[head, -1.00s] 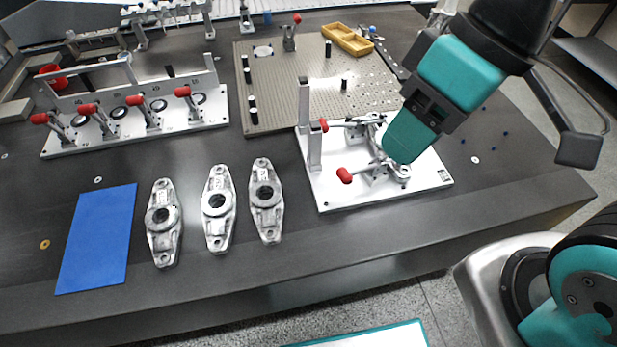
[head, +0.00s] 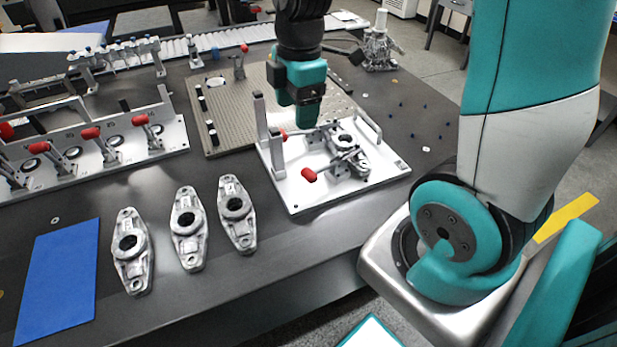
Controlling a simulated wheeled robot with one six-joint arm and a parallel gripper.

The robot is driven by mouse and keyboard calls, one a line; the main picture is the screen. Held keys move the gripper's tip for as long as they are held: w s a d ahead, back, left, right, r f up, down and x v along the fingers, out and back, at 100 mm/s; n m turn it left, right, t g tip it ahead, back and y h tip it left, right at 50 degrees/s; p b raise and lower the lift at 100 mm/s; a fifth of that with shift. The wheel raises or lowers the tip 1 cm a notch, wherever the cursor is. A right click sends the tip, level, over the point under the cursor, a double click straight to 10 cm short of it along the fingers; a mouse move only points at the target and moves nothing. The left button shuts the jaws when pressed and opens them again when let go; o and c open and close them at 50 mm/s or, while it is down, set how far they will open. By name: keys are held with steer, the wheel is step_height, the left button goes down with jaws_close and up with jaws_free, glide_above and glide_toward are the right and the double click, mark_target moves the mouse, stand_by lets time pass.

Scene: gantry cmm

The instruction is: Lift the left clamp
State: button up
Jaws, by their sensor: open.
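A white fixture plate (head: 388,180) lies at the table's right part, with two red-handled toggle clamps and a grey casting (head: 346,142) on it. One clamp's red handle (head: 283,135) is farther back, next to the upright posts. The nearer clamp's red handle (head: 310,174) points toward the front left. Both handles lie low, with their metal arms reaching to the casting. My gripper (head: 306,124) points down over the back of the plate, close to the farther clamp in the picture. It is open; its fingers are hard to make out and no contact shows.
Three loose castings (head: 189,228) lie in a row at the front left, beside a blue mat (head: 60,280). A rack with several red-handled clamps (head: 110,160) stands at the left. A perforated plate (head: 225,135) lies behind the fixture. Two upright posts (head: 262,125) rise at its left edge.

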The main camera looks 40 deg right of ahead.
steer(key=n, duration=0.2)
glide_toward(311, 170)
steer(key=shift+h, duration=0.4)
steer(key=f, duration=0.3)
steer(key=f+b, duration=0.1)
steer(key=f, duration=0.2)
steer(key=a+f+b, duration=0.1)
steer(key=f, duration=0.3)
steer(key=shift+w, duration=0.15)
steer(key=shift+c, duration=0.4)
